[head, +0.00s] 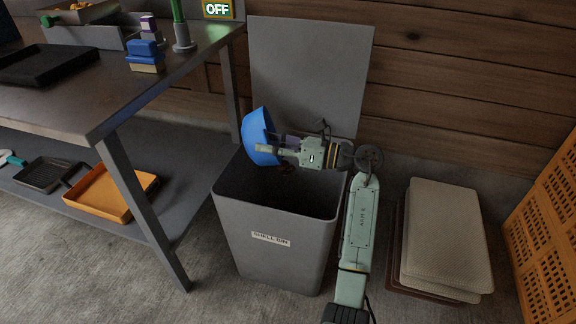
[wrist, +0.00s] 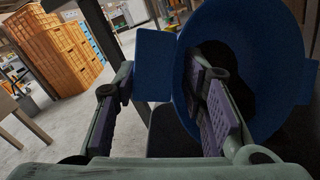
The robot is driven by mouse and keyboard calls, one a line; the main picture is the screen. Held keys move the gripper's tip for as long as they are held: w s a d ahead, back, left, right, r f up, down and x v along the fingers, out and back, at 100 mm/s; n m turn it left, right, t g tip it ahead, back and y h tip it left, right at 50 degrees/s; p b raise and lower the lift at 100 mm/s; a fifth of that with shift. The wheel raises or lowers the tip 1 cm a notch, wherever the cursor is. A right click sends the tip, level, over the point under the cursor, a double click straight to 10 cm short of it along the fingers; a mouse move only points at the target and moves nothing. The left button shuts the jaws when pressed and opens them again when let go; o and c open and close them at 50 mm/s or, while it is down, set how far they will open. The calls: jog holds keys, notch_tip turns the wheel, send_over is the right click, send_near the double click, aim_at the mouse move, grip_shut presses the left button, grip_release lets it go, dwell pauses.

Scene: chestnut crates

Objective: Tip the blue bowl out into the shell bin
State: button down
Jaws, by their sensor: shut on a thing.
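The blue bowl (head: 256,136) is tilted steeply on its side above the open shell bin (head: 275,262), near its back left rim. My gripper (head: 270,148) is shut on the bowl and reaches in from the right. In the wrist view the bowl (wrist: 285,75) fills the upper right, between and beyond my gripper's fingers (wrist: 165,110). A dark patch shows in the bowl; I cannot tell whether it is contents or shadow. Small dark brown bits appear just below the gripper, over the bin's mouth. The bin's inside is dark, so its contents are hidden.
The bin's grey lid (head: 310,70) stands raised behind it. A metal workbench (head: 120,110) stands close on the left, with an orange tray (head: 100,192) on its lower shelf. Wooden boards close off the back.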

jog(key=shift+w+d+r+m+t+y+b, duration=0.1)
jog(key=shift+d+m+t+y+b, duration=0.15)
jog(key=shift+d+y+b, duration=0.45)
jog(key=shift+w+d+r+m+t+y+b, duration=0.15)
jog(key=shift+d+t+y+b, duration=0.2)
jog(key=shift+d+b, duration=0.6)
jog(key=a+h+p, duration=0.1)
jog(key=p, duration=0.1)
jog(key=a+r+g+p, duration=0.1)
jog(key=p, duration=0.1)
jog(key=shift+s+a+r+n+h+p, duration=0.2)
jog(key=shift+a+n+h+p, duration=0.1)
jog(key=shift+n+h+p, duration=0.1)
jog(key=a+f+n+g+h, duration=0.1)
jog(key=a+f+h, duration=0.2)
jog(key=a+h, duration=0.4)
jog(key=s+a+f+n+h, duration=0.1)
jog(key=a+f+n+h, duration=0.1)
jog(key=a+f+h, duration=0.2)
jog(key=shift+s+a+f+n+g+h+b, duration=0.15)
jog(key=shift+a+n+g+h+b, duration=0.2)
jog(key=shift+a+h, duration=1.8)
jog(key=shift+a+y, duration=0.55)
jog(key=shift+y, duration=0.05)
